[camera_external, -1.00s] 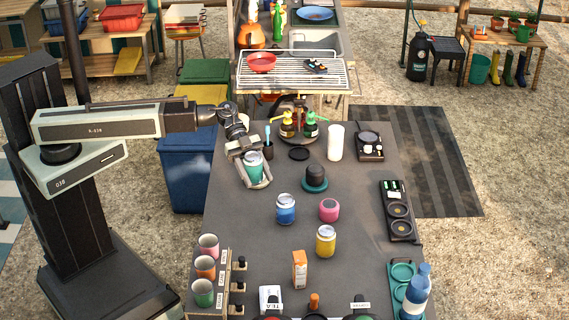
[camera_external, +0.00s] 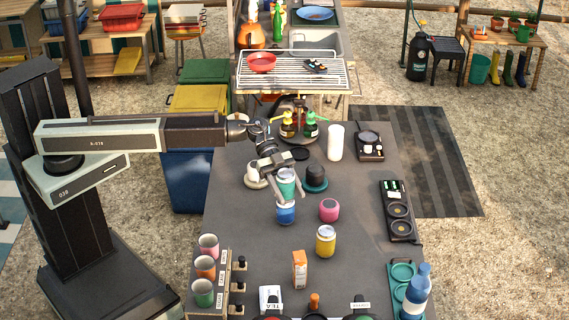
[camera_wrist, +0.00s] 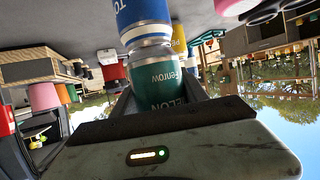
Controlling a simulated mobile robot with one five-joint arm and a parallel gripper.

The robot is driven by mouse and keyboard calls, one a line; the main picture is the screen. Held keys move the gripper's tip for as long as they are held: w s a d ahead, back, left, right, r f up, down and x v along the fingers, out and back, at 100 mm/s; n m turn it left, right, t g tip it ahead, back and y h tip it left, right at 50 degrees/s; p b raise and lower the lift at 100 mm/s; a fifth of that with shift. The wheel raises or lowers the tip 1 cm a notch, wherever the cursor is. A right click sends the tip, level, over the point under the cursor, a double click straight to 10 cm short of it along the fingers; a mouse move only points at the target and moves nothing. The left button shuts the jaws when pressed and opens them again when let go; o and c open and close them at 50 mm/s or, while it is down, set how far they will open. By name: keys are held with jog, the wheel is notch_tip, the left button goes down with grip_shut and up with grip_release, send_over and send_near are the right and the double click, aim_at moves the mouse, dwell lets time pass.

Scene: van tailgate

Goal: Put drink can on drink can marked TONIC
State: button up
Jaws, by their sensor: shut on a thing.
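A green drink can (camera_external: 287,177) is between the fingers of my gripper (camera_external: 287,190), shut on it, roughly upright. In the wrist view the green can (camera_wrist: 168,84) shows lettering "Fenrow". A blue drink can (camera_external: 285,214) stands on the dark counter just under the green one. In the upside-down wrist view the blue can (camera_wrist: 143,18) shows the letters "TO"; the rest is cut off. The green can lines up with the blue can's top there; whether they touch I cannot tell. The gripper and green can hide part of the blue can's top.
A pink pot (camera_external: 329,210) and a yellow can (camera_external: 325,242) stand close right of the blue can. A black jar on a teal base (camera_external: 315,180) is just beyond. A white round base (camera_external: 255,182) lies left. An orange carton (camera_external: 299,270) stands nearer the camera.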

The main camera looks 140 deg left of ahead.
jog(key=shift+f, duration=0.1)
jog(key=o, duration=1.3)
jog(key=shift+r, duration=0.35)
jog(key=p+v, duration=0.4)
jog(key=v, duration=0.8)
jog(key=shift+f+p, duration=0.15)
jog(key=shift+p, duration=0.15)
